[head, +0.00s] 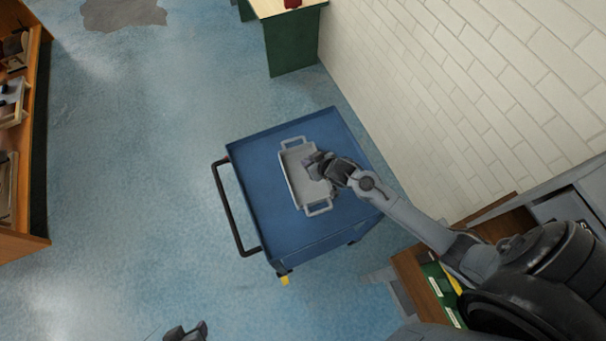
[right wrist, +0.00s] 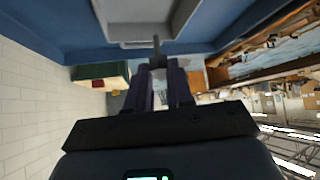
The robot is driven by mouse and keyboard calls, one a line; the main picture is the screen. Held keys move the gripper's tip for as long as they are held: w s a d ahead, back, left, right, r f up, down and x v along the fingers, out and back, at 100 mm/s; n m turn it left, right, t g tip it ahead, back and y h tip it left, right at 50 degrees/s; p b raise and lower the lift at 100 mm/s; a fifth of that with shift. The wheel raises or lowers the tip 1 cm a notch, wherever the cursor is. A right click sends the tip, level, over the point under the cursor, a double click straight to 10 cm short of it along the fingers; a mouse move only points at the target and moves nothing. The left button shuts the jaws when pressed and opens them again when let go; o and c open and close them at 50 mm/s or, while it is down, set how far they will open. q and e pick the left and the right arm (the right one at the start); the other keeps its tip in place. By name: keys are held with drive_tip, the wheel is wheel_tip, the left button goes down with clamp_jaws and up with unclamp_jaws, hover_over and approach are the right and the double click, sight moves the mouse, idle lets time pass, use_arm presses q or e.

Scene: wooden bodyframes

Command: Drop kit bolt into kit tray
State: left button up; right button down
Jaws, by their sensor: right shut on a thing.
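The kit tray (head: 291,179) is a pale grey rectangular tray with a handle at each end, lying on the blue cart top. My right gripper (head: 314,163) is over the tray's right side in the head view. In the right wrist view its fingers (right wrist: 159,72) are shut on the kit bolt (right wrist: 157,47), a thin grey piece sticking out past the fingertips towards the tray (right wrist: 150,12). The bolt is hidden or too small to make out in the head view. My left gripper (head: 187,332) only just shows at the bottom edge, away from the cart.
The blue cart (head: 257,152) has a black push handle (head: 231,208) on its left. A white brick wall (head: 480,90) runs along the right. A wooden shelf unit (head: 25,150) stands at the far left, and a green-sided table (head: 291,43) at the top. Floor left of the cart is clear.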

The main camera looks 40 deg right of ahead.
drive_tip(key=f+b, duration=0.2)
drive_tip(key=d+f+b, duration=0.1)
drive_tip(key=f+b, duration=0.1)
drive_tip(key=f, duration=0.1)
drive_tip(key=f+b, duration=0.2)
drive_tip(key=shift+s+d+f, duration=0.2)
drive_tip(key=shift+s+f, duration=0.15)
drive_tip(key=shift+s, duration=0.05)
drive_tip(key=c, duration=0.9)
unclamp_jaws()
drive_tip(key=shift+r, duration=0.1)
drive_tip(key=p+v, duration=0.1)
drive_tip(key=v, duration=0.9)
drive_tip(key=shift+s+r, duration=0.2)
drive_tip(key=shift+s, duration=0.1)
